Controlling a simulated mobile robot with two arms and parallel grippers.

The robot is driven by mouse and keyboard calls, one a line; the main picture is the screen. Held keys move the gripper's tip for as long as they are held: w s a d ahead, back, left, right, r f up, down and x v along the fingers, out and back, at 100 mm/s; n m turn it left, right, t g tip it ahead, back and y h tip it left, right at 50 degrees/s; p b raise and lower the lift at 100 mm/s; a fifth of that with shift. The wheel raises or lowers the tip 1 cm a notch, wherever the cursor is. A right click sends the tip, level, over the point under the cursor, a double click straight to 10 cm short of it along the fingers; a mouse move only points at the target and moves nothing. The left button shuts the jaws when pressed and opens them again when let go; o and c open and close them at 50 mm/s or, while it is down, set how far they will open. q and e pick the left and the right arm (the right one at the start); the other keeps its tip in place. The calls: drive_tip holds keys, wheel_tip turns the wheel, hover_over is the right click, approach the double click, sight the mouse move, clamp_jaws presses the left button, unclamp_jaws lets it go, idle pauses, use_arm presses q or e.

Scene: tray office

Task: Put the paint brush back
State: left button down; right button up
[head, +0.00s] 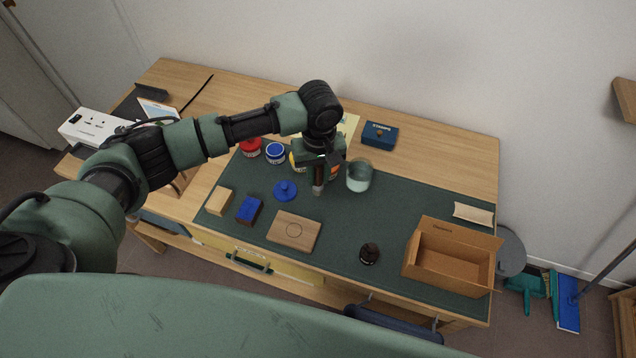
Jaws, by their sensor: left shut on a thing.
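My left gripper (319,178) reaches in from the left and points down over the green mat (330,270). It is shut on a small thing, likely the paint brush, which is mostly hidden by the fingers. A clear glass jar (359,177) stands on the mat just right of the gripper, apart from it. A red paint pot (250,148) and a blue paint pot (275,154) stand left of the gripper. A yellow pot (296,162) is partly hidden behind it. A blue lid (286,190) lies in front of the pots. My right gripper is not in view.
A pale block (219,201), a blue block (249,210) and a wooden board (294,231) lie at the front left. A dark bottle (369,253) and an open cardboard box (455,262) stand to the right. A navy box (380,136) is behind the jar. The mat's middle right is clear.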

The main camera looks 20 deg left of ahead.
sight(318, 184)
use_arm(q)
drive_tip(key=shift+f, duration=2.1)
drive_tip(key=shift+f, duration=0.1)
drive_tip(key=c, duration=1.3)
unclamp_jaws()
drive_tip(key=shift+o, duration=0.2)
wheel_tip(318, 184, up, 12)
drive_tip(key=shift+s+r+b, duration=0.1)
drive_tip(key=shift+r+b, duration=0.05)
drive_tip(key=shift+b, duration=0.5)
